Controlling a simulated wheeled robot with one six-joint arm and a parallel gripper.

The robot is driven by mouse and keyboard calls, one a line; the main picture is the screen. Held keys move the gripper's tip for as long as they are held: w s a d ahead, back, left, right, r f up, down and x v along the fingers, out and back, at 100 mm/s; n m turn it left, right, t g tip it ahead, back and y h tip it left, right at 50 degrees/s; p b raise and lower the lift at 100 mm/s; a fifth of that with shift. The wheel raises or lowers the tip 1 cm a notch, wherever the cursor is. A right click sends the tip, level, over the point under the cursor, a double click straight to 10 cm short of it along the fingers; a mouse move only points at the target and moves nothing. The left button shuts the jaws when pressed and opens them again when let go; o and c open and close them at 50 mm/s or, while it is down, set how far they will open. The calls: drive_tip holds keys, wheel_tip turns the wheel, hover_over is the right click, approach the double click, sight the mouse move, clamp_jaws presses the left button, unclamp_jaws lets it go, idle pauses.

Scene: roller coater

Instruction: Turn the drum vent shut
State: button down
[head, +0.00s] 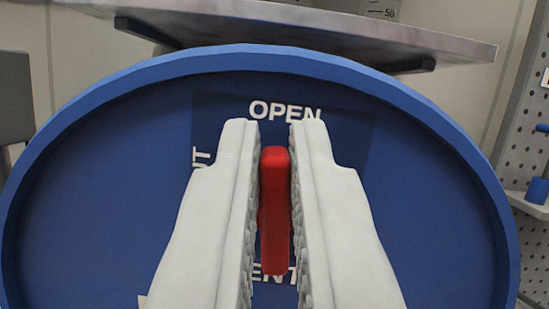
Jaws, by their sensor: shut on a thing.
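The blue drum lid (90,190) with a raised rim fills most of the head view. A red vent handle (274,210) stands out from it near the middle, its long side upright in the picture, its top end towards the printed word OPEN (284,112). More white letters show at the left of the handle, ending in "UT", and below it, partly hidden by my fingers. My gripper (275,135) has its two pale fingers on either side of the red handle and is shut on it. The handle's base is hidden.
A grey metal plate or tray (300,25) lies beyond the drum's far rim. A perforated panel (520,140) with a blue fitting (538,188) stands at the right. A grey object (15,100) is at the left edge.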

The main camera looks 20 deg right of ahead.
drive_tip(key=n+y, duration=0.1)
drive_tip(key=n, duration=0.1)
drive_tip(key=n+y, duration=0.1)
drive_tip(key=n, duration=0.2)
drive_tip(key=f+n+y, duration=0.1)
drive_tip(key=n, duration=0.1)
drive_tip(key=shift+w+f+g+y, duration=0.1)
drive_tip(key=shift+w+g+y, duration=0.1)
drive_tip(key=shift+g+y, duration=0.1)
drive_tip(key=shift+a+f+n+g+y, duration=0.1)
drive_tip(key=shift+n+g+y, duration=0.5)
drive_tip(key=shift+n, duration=1.55)
drive_tip(key=shift+a+f+n+g+y, duration=0.15)
drive_tip(key=shift+n+g+y, duration=0.4)
drive_tip(key=shift+n, duration=1.65)
drive_tip(key=shift+a+f+n+g+y, duration=0.1)
drive_tip(key=shift+n+g+y, duration=0.5)
drive_tip(key=shift+n, duration=1.55)
drive_tip(key=shift+r, duration=0.2)
